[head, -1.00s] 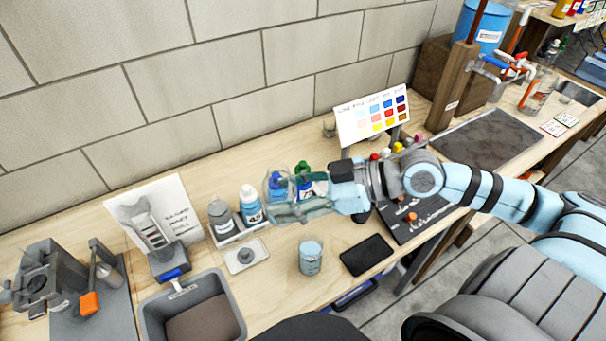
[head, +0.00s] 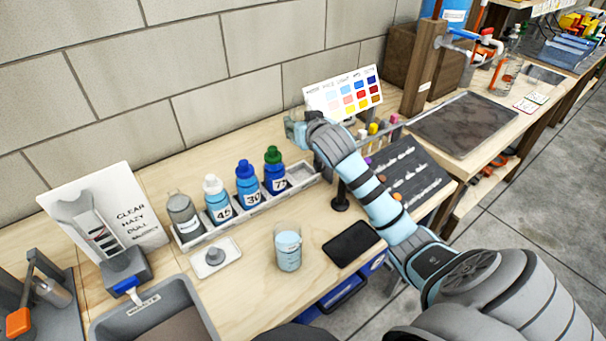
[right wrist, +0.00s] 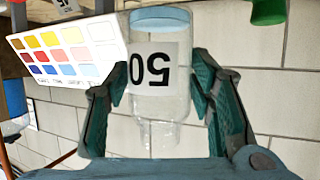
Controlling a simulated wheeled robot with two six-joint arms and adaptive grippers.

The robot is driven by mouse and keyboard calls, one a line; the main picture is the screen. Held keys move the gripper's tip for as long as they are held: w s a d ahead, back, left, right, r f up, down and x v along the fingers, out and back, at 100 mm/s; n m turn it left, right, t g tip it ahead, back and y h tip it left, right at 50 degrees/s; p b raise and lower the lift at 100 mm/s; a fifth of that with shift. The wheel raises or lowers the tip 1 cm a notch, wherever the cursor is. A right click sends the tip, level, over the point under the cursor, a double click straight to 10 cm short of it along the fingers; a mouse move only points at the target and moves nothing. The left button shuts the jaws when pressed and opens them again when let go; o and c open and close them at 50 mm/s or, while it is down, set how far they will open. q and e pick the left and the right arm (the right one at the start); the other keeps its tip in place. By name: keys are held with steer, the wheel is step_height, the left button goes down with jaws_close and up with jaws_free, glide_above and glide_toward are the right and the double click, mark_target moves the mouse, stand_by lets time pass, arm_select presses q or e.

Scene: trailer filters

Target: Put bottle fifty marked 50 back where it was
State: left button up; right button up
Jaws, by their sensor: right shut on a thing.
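The bottle marked 50 (right wrist: 154,70) is clear, with a white label and a pale blue band at one end. In the right wrist view it stands between both fingers of my right gripper (right wrist: 160,95), which is shut on it. The picture there is upside down, label included. In the head view my right gripper (head: 297,128) is at the back of the bench, left of the colour chart, and mostly hides the bottle. Whether the bottle touches the bench cannot be told. A tray (head: 299,180) holds a grey bottle and bottles marked 45, 30 and 75. My left gripper is not in view.
The colour chart (head: 343,95) stands beside my right gripper. A beaker of pale blue liquid (head: 288,246) and a black slab (head: 350,242) are in front. A grey bin (head: 150,303) is at lower left. Bare bench lies behind the tray.

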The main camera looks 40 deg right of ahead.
step_height(320, 180, down, 14)
steer(key=b, duration=0.3)
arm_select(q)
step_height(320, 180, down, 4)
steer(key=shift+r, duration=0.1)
arm_select(e)
steer(key=shift+r, duration=0.1)
steer(key=o, duration=1.2)
steer(key=shift+o, duration=0.3)
steer(key=shift+s+r, duration=0.1)
steer(key=shift+s, duration=0.05)
arm_select(q)
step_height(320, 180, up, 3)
steer(key=p, duration=0.3)
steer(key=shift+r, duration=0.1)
arm_select(e)
steer(key=v, duration=1.1)
steer(key=shift+s+a, duration=0.15)
steer(key=shift+s, duration=0.1)
